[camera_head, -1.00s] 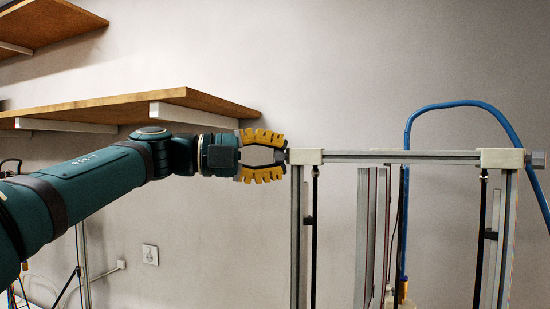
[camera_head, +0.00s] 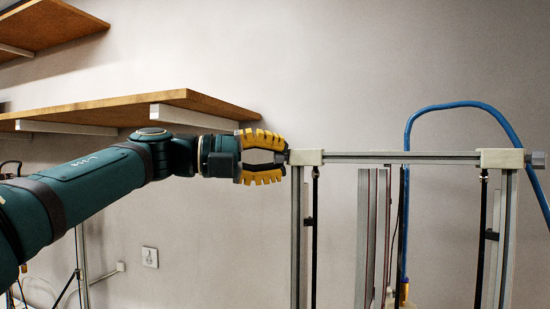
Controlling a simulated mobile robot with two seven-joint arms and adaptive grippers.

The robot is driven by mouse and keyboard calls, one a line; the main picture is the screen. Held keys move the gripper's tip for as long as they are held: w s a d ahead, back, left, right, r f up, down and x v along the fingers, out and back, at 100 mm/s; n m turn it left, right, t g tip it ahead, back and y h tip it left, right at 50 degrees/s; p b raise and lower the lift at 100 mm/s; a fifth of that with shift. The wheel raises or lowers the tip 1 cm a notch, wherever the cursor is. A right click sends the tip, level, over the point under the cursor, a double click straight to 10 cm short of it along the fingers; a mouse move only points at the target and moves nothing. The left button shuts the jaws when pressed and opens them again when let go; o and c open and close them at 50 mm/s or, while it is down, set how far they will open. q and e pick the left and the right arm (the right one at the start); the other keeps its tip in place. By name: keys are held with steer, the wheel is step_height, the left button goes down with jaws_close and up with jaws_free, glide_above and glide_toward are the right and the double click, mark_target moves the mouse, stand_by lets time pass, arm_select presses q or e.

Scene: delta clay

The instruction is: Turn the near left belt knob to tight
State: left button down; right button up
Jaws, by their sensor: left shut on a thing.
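The near left belt knob (camera_head: 289,157) is at the left end of the frame's top bar, against a pale corner block (camera_head: 307,157). Only a small grey part of it shows; the fingertips hide the rest. My left gripper (camera_head: 284,157), with yellow ribbed fingers, reaches in level from the left and is shut on this knob. Its fingers bow apart behind the tips. No marking on the knob is readable. My right gripper is not in view.
A grey top bar (camera_head: 400,157) joins two uprights. A similar grey knob (camera_head: 538,160) sits at its right end. A blue hose (camera_head: 407,200) arches behind. A wooden shelf (camera_head: 100,107) hangs above my left arm.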

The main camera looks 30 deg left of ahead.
arm_select(q)
steer(key=c, duration=0.7)
jaws_free()
steer(key=shift+d, duration=0.1)
steer(key=shift+c, duration=0.2)
steer(key=v, duration=1.2)
steer(key=shift+f, duration=0.1)
